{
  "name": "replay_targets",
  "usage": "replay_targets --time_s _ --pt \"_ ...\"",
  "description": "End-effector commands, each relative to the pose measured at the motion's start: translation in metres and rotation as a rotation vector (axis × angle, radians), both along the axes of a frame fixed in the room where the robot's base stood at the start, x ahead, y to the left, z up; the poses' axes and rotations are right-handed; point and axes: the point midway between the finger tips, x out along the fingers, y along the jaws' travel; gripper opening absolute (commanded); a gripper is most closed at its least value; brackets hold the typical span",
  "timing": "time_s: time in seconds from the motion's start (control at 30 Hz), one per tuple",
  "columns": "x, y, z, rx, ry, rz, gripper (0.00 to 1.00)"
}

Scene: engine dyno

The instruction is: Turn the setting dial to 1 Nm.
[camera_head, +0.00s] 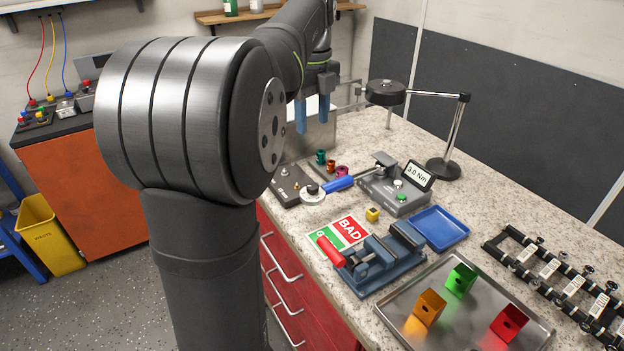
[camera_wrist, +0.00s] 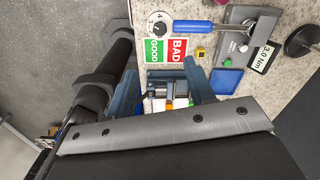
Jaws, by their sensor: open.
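The setting dial (camera_head: 313,195) is a round white disc with a dark knob in its middle, beside the end of a blue-handled tool (camera_head: 340,184). In the wrist view the dial (camera_wrist: 159,25) shows printed numbers, 4 and 3 among them; where it points is too small to tell. A grey tester (camera_head: 395,193) bears a display (camera_head: 417,173) that reads 3.0 Nm. My gripper (camera_head: 312,114) is open and empty, with blue fingers, above the bench and apart from the dial. In the wrist view its fingers (camera_wrist: 164,92) stand wide apart.
Near the dial are a GOOD/BAD card (camera_head: 350,231), a yellow cube (camera_head: 372,214) and a grey box (camera_head: 288,184). A blue vise (camera_head: 380,262), blue tray (camera_head: 438,228) and metal tray (camera_head: 400,307) with coloured brackets lie nearer. A lamp (camera_head: 443,168) stands behind.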

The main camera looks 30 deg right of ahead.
Motion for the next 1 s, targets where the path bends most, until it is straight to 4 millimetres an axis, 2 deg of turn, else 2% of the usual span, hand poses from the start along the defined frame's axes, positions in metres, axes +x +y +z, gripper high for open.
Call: replay_targets --time_s 0.17,0.5,0.7,0.83,1.0 --pt "-0.001 0.001 -0.029 0.002 0.004 0.002 0.49" --pt "-0.001 0.001 -0.105 0.002 0.004 0.004 0.49" --pt "-0.001 0.001 -0.142 0.001 0.003 0.005 0.49" --pt "0.0 0.001 -0.158 0.0 0.002 0.005 0.49" --pt "0.0 0.001 -0.167 -0.001 0.001 0.005 0.49"
